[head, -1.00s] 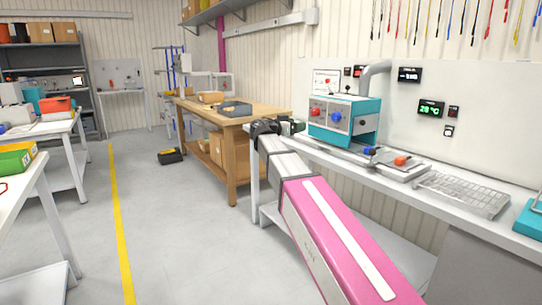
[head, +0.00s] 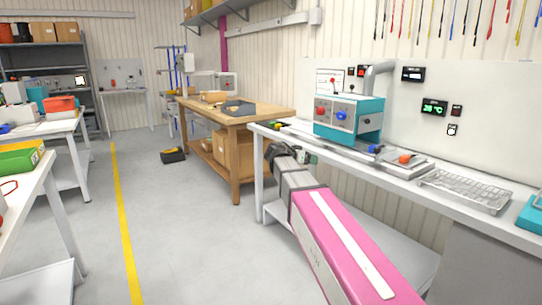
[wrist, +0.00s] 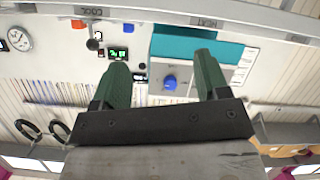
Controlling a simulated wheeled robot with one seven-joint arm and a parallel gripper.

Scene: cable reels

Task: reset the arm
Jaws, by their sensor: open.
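My arm is pink and grey and reaches away along the front of the right-hand white bench (head: 468,208) in the head view. My gripper (head: 304,155) is at its far end, small and partly hidden by the wrist, low beside the bench's front edge. In the wrist view, the two dark green fingers of my gripper (wrist: 162,72) are spread apart with nothing between them. Beyond them is the teal and white machine (wrist: 190,62) with a blue knob, apart from the fingers.
A wooden workbench (head: 237,118) is farther back. A black and yellow box (head: 173,155) lies on the floor. Open grey floor (head: 180,230) extends left, with a yellow line (head: 123,220).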

